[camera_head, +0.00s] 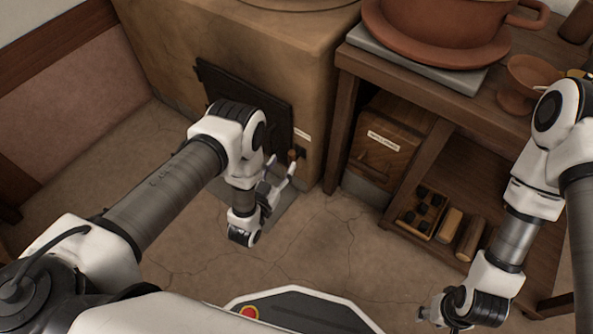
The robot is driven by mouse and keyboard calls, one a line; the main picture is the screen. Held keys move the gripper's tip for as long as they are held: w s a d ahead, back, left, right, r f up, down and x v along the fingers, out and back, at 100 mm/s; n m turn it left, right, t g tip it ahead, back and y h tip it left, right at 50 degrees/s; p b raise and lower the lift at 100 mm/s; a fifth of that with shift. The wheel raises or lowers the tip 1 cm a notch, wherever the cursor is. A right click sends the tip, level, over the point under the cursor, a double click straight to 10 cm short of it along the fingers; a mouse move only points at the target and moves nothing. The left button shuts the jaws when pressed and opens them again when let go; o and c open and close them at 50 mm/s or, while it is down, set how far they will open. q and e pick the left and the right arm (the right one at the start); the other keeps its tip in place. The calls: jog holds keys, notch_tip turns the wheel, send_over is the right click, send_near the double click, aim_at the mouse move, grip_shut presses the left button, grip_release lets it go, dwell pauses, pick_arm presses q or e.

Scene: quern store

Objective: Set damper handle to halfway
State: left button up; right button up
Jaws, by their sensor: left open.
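The damper handle appears to be the small brown knob (292,155) low on the front of the clay stove (315,60), at a dark slot below a pale label. My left gripper (281,171) is open, with its fingers pointing up toward the stove front. Its fingertips are close to the knob; I cannot tell whether they touch it. My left arm hides part of the black stove door (243,88). My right gripper (424,313) is low at the right, in front of the wooden shelf; whether its jaws are open is unclear.
A wooden shelf unit (405,88) stands right of the stove, with a large clay pot (430,25) on top. Inside are a labelled wooden box (385,142) and a tray of dark pieces (405,218). Cracked floor (330,245) lies clear between the grippers.

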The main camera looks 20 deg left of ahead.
aim_at(290, 159)
pick_arm(q)
jog(key=w+f+b, duration=0.1)
jog(key=w, duration=0.1)
jog(key=w+f+b, duration=0.1)
jog(key=w, duration=0.1)
jog(key=w+d+b, duration=0.1)
jog(key=w, duration=0.1)
jog(key=shift+d+f, duration=0.1)
jog(key=shift+f, duration=0.3)
jog(key=shift+w+r, duration=0.1)
jog(key=shift+w, duration=0.15)
grip_shut()
jog(key=shift+s, duration=0.1)
pick_arm(e)
notch_tip(290, 159, down, 5)
jog(key=shift+s+r, duration=0.1)
jog(key=shift+r, duration=0.1)
